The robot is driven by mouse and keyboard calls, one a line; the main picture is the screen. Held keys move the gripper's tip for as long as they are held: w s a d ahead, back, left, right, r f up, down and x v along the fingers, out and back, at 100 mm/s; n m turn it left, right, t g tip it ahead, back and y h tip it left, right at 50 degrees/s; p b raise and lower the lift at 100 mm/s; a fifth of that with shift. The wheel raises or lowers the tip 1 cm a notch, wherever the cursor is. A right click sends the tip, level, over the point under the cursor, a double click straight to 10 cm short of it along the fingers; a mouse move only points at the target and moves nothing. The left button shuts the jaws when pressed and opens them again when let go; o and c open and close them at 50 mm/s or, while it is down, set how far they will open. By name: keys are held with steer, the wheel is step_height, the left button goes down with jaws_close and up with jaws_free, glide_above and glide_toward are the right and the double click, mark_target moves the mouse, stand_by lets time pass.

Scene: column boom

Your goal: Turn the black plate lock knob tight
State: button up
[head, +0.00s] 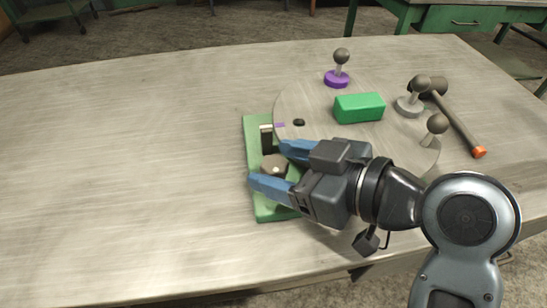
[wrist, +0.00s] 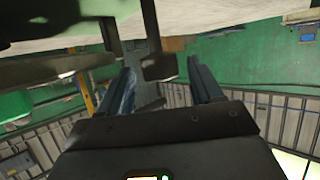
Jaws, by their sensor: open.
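The dark plate lock knob (head: 275,166), with a pale dot on top, sits at the green base (head: 262,212) beside the round grey plate (head: 305,97). My gripper (head: 268,164) is open, its two blue fingers on either side of the knob. A gap shows in the head view; I cannot tell whether either finger touches it. In the wrist view, a dark stem with a wider block (wrist: 158,68) shows between my fingers (wrist: 160,80), probably the knob. My gripper hides part of the base and plate edge.
On the plate are a green block (head: 359,107), a purple-based ball handle (head: 337,79), and a grey-based ball handle (head: 409,105). A hammer (head: 460,124) lies at the right. The table's left side (head: 120,160) is clear.

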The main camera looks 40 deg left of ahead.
steer(key=shift+x, duration=0.75)
steer(key=shift+c, duration=0.5)
steer(key=c, duration=0.9)
steer(key=shift+o, duration=0.2)
